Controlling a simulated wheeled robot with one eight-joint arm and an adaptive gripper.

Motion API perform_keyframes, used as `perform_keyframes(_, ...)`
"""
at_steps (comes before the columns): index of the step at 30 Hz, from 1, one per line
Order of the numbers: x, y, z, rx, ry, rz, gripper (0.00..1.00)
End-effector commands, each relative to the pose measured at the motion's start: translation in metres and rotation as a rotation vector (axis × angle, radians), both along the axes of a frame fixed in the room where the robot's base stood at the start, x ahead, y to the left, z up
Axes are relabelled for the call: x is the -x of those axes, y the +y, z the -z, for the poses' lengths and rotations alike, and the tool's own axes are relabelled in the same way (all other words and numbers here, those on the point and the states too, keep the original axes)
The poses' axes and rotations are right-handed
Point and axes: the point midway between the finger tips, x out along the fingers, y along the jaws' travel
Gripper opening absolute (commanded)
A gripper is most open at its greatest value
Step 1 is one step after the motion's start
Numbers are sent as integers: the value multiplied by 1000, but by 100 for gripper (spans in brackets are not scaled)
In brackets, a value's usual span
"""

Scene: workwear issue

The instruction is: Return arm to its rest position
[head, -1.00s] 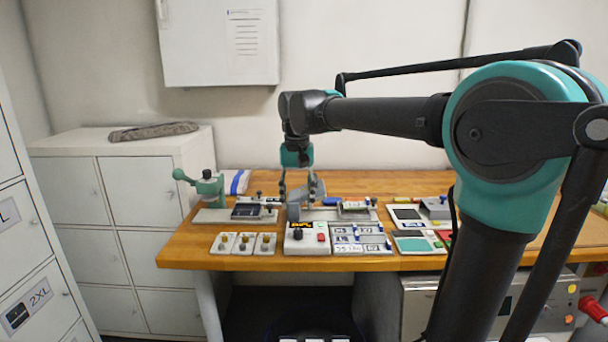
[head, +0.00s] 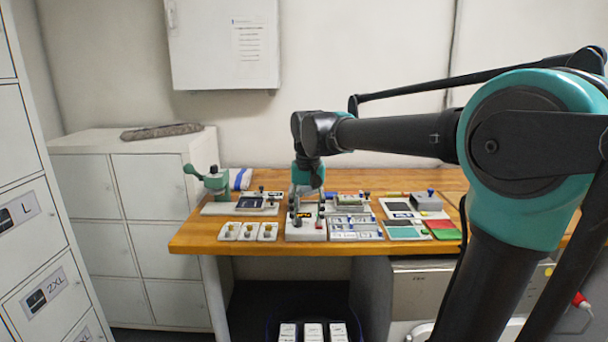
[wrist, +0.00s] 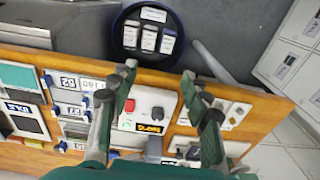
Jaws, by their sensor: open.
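My gripper (head: 308,205) hangs below the arm, pointing down over the white control box (head: 306,232) on the wooden workbench (head: 210,243). In the wrist view its two green-and-black fingers (wrist: 157,80) are spread apart with nothing between them. The control box, with a red button, a dark knob and a small yellow-lettered display, shows beneath and between the fingers in the wrist view (wrist: 143,108). The arm reaches in from the right of the head view. Part of the bench behind the gripper is hidden.
A green hand press (head: 212,182) stands at the bench's left. Several small switch plates (head: 248,231) lie near the front edge. A grey locker unit (head: 140,210) is at left. A round bin (wrist: 147,60) with white boxes stands below the bench. A white cabinet (head: 222,60) hangs on the wall.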

Motion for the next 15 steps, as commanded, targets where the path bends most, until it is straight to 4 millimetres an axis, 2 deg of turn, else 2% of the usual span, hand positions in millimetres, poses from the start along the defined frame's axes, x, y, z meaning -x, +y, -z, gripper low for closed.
perform_keyframes(8, 15, -48, 53, -18, -66, 5, 48)
perform_keyframes(11, 26, -71, 80, -24, -101, 8, 48)
perform_keyframes(15, 58, -115, 133, -25, -172, 11, 48)
